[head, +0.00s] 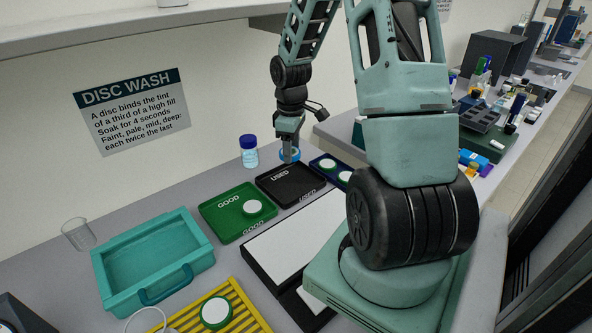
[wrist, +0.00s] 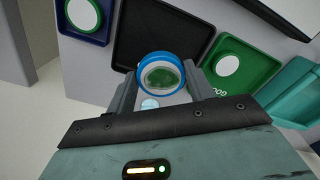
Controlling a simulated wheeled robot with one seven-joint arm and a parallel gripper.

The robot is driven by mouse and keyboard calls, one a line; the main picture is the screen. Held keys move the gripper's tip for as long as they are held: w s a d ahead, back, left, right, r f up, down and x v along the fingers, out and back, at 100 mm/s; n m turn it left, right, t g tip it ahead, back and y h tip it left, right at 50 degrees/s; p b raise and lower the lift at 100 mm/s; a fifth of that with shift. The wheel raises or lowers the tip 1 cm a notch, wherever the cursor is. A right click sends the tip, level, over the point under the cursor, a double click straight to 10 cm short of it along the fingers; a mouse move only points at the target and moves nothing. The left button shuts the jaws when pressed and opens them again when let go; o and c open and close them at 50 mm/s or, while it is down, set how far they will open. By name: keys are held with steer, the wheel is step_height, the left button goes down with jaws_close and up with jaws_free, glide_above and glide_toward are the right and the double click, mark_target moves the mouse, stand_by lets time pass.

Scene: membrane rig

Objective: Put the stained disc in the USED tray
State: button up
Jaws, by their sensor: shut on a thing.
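My gripper (head: 289,153) hangs above the back part of the black USED tray (head: 270,193). It is shut on a round blue-rimmed disc (head: 283,157). In the wrist view, the blue-rimmed disc (wrist: 144,62) sits between the fingertips (wrist: 160,82), with a pale inner ring and a mottled dark green middle that looks like a stain. The disc is held clear of the tray. The USED tray also shows in the wrist view (wrist: 185,22), beyond the disc, and looks empty.
The green GOOD tray (head: 222,215) with a white disc stands left of the USED tray, and a navy tray (head: 318,162) with white discs right. A blue-capped bottle (head: 249,152) stands near the wall. A teal basin (head: 108,293) and yellow rack (head: 255,318) are in front left.

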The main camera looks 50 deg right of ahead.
glide_above(292, 184)
step_height(292, 184, down, 6)
steer(key=shift+r+p, duration=0.15)
steer(key=shift+p, duration=0.2)
steer(key=shift+f+p, duration=0.3)
steer(key=shift+f, duration=1.8)
steer(key=shift+f, duration=0.1)
steer(key=shift+f, duration=0.1)
steer(key=o, duration=1)
